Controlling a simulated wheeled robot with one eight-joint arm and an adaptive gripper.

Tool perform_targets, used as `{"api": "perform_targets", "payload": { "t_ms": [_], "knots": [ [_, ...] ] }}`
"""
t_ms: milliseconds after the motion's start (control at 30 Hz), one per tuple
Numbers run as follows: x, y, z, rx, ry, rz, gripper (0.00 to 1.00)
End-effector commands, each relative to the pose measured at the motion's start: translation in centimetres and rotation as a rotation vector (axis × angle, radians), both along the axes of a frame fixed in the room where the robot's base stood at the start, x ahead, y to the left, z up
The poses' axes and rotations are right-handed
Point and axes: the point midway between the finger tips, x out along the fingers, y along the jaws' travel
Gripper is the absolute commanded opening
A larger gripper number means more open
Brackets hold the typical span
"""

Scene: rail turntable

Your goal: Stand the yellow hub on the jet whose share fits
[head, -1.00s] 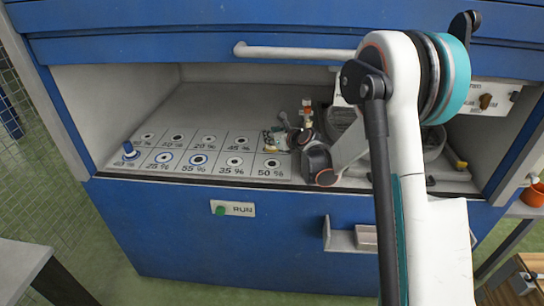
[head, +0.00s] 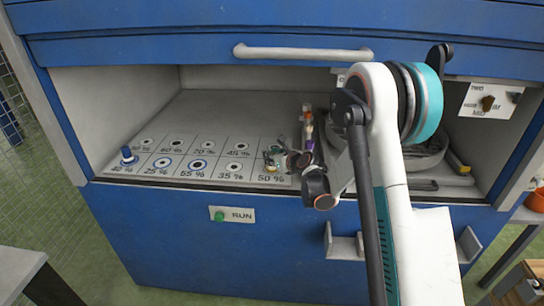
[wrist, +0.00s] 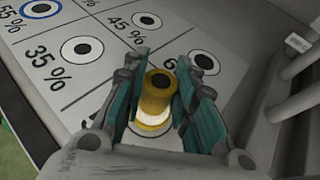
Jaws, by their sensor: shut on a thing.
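The yellow hub (wrist: 157,95) is a short cylinder with a dark hole in its top and a wider foot. My gripper (wrist: 161,82) is shut on it, one teal finger on each side. In the head view my gripper (head: 279,159) is low over the 50 % cell, and the hub shows only as a small yellow patch. A pale disc shows under the hub in the wrist view; whether the hub touches it I cannot tell. The jets are dark holes in white discs on a panel (head: 212,177) marked with percentages, among them 35 % (wrist: 82,49) and 45 % (wrist: 147,20).
A blue hub (head: 129,155) stands at the 40 % cell. Orange and purple pieces (head: 309,146) stand just behind my gripper. A round grey turntable (head: 425,152) is to the right. A green RUN button (head: 219,215) and a selector knob (head: 488,103) are on the cabinet.

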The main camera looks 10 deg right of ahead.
Motion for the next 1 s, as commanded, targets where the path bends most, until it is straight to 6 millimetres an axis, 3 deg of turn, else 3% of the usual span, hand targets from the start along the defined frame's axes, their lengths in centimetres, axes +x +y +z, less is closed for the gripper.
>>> {"api": "perform_targets", "payload": {
  "t_ms": [33, 100, 533, 1000],
  "knots": [
    [0.0, 0.0, -0.1, 0.0, 0.0, 0.0, 0.3],
    [0.0, 0.0, -0.1, 0.0, 0.0, 0.0, 0.46],
    [-0.3, -0.1, 0.4, 0.0, 0.0, 0.0, 0.46],
    [-7.9, -2.6, 3.9, -0.001, 0.0, -0.002, 0.46]
  ]
}}
